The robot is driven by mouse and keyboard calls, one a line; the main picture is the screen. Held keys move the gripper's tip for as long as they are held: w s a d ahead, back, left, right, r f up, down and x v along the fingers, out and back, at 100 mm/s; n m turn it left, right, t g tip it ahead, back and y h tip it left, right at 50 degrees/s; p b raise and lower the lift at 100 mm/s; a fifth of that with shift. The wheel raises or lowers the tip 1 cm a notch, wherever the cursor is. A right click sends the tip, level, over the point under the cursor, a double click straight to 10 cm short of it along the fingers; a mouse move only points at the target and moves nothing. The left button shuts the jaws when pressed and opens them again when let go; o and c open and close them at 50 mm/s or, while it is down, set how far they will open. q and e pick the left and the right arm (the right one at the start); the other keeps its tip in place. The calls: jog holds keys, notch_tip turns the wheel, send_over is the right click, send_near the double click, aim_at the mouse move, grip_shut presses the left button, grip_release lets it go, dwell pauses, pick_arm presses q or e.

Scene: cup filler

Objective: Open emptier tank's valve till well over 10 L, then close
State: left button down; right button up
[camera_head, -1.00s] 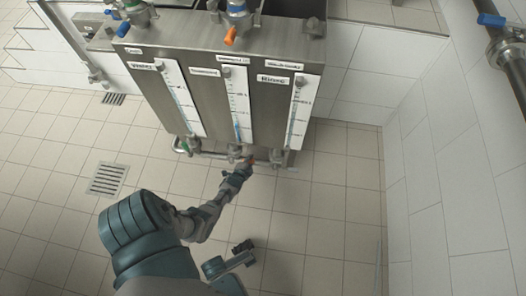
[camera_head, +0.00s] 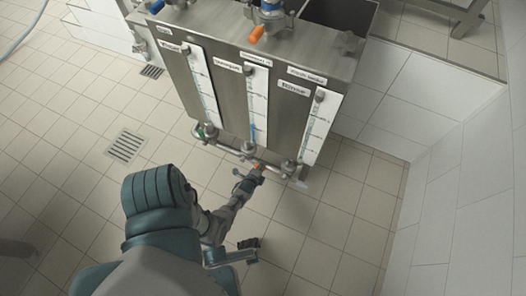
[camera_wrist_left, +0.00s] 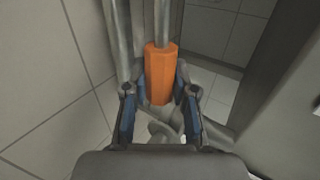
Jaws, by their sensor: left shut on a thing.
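The steel tank unit (camera_head: 222,95) stands ahead with three upright level gauges: a left one (camera_head: 206,85), a middle one (camera_head: 256,105) and a right one (camera_head: 318,128). Blue shows low in the middle gauge. Valves sit at the gauges' lower ends along a horizontal pipe (camera_head: 228,149). My left gripper (camera_head: 257,171) reaches the low middle of this pipe, at an orange handle (camera_head: 261,166). In the left wrist view the orange handle (camera_wrist_left: 160,72) stands between the blue-padded fingers of the left gripper (camera_wrist_left: 160,98), which is shut on it. My right gripper is not clearly identifiable.
A floor drain (camera_head: 126,146) lies left. A white tiled wall (camera_head: 470,190) bounds the right side. The tiled floor in front of the tank is mostly clear.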

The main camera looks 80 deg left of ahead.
pick_arm(q)
jog(key=shift+w+d+f, duration=0.15)
jog(key=shift+d, duration=0.15)
jog(key=c, duration=0.9)
grip_release()
jog(key=shift+f, duration=0.1)
jog(key=shift+c, duration=0.2)
jog(key=shift+o, duration=0.2)
jog(key=shift+a, duration=0.15)
jog(key=v, duration=0.7)
jog(key=shift+r, duration=0.2)
